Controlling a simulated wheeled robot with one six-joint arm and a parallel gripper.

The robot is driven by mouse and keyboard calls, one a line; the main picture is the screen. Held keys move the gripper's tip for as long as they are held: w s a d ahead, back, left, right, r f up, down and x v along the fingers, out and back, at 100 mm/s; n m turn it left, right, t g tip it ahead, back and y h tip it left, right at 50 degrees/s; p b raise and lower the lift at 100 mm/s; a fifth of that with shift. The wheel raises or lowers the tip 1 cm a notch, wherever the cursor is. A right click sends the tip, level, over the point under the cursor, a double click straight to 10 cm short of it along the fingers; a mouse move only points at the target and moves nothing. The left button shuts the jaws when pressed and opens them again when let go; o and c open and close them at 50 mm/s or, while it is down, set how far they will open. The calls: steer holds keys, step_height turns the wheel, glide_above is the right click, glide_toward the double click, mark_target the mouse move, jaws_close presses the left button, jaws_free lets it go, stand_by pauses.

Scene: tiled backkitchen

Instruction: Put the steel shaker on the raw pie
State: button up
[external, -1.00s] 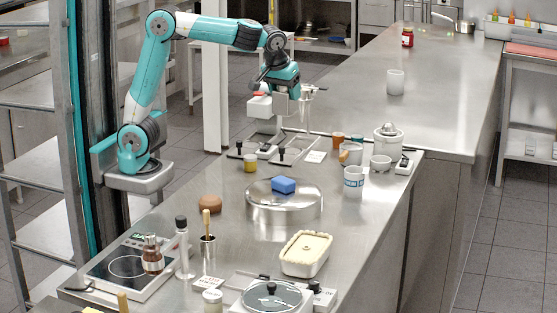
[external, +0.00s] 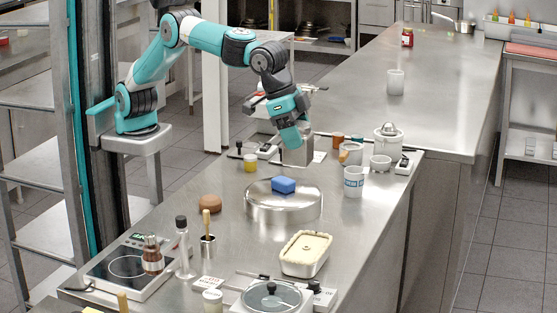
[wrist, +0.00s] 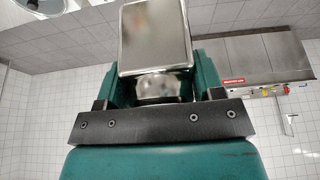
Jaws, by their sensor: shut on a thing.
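The steel shaker (external: 299,153) is a grey metal body in the external view. My gripper (external: 291,137) is shut on it and points down and slightly right, above the far part of the near counter. In the wrist view the shaker (wrist: 155,35) shows as a shiny steel block between the jaws (wrist: 155,88). The raw pie (external: 305,249) is a pale pastry in a rectangular metal dish at the front centre of the counter. Nothing stands on it. My gripper is well behind it. The fingertips are mostly hidden in the external view.
A round steel stand (external: 283,206) with a blue sponge (external: 284,185) lies between my gripper and the pie. A blue-marked white mug (external: 353,181) and several cups stand to the right.

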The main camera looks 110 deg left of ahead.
steer(key=shift+d+f+p, duration=0.2)
steer(key=shift+f+p, duration=0.45)
steer(key=shift+f, duration=2.75)
steer(key=shift+d+f+p, duration=0.15)
steer(key=shift+f+p, duration=0.45)
steer(key=shift+f, duration=2.8)
steer(key=shift+d+f+p, duration=0.2)
steer(key=shift+f+p, duration=0.45)
steer(key=shift+f, duration=2.75)
steer(key=o, duration=1)
